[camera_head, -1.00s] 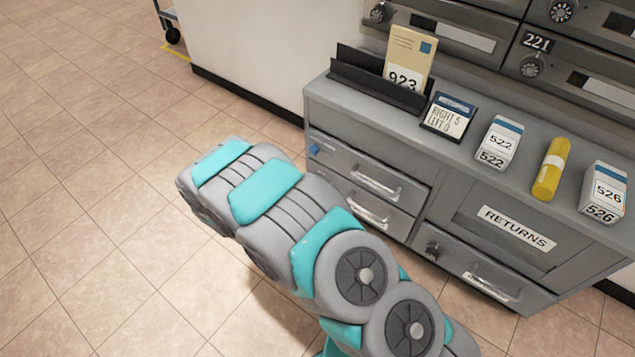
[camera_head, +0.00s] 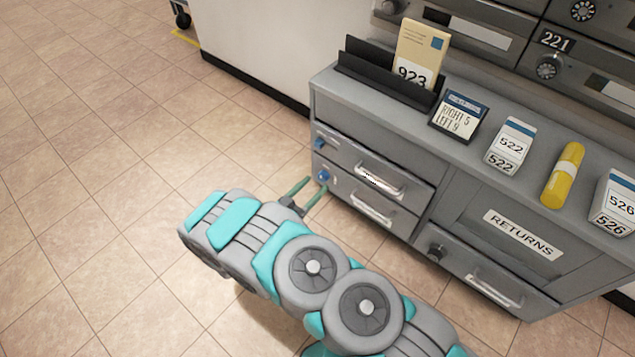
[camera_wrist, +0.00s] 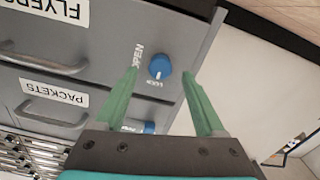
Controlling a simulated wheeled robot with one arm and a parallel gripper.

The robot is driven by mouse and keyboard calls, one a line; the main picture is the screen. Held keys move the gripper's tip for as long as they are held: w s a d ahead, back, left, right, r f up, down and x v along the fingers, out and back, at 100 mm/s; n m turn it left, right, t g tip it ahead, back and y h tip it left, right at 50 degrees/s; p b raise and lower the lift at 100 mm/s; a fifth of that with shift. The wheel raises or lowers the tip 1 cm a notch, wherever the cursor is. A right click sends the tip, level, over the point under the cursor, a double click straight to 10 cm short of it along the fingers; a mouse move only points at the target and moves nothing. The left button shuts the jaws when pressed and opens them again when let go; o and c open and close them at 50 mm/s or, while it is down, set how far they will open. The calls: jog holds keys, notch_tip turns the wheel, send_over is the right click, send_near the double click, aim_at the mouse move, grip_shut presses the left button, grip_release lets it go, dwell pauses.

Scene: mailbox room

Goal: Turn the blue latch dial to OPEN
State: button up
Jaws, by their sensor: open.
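Two blue dials sit at the left edge of the grey cabinet's drawer fronts, an upper dial (camera_head: 319,143) and a lower dial (camera_head: 323,176). The wrist view is upside down. In it, the lower dial (camera_wrist: 160,66) is by the FLYERS drawer, with OPEN lettered to its left and LOCK below it. A small pale mark on it seems to face LOCK. The upper dial (camera_wrist: 149,127) is partly hidden by my gripper's body. My gripper (camera_head: 317,185) is open, its green fingers pointing at the lower dial. That dial appears between the fingertips (camera_wrist: 160,73); I cannot tell contact.
The FLYERS (camera_wrist: 58,10) and PACKETS (camera_wrist: 74,97) drawers have bar handles. Floor left is clear.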

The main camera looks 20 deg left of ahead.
aim_at(323, 176)
jog(key=shift+x, duration=1.3)
jog(key=shift+c, duration=0.4)
grip_shut()
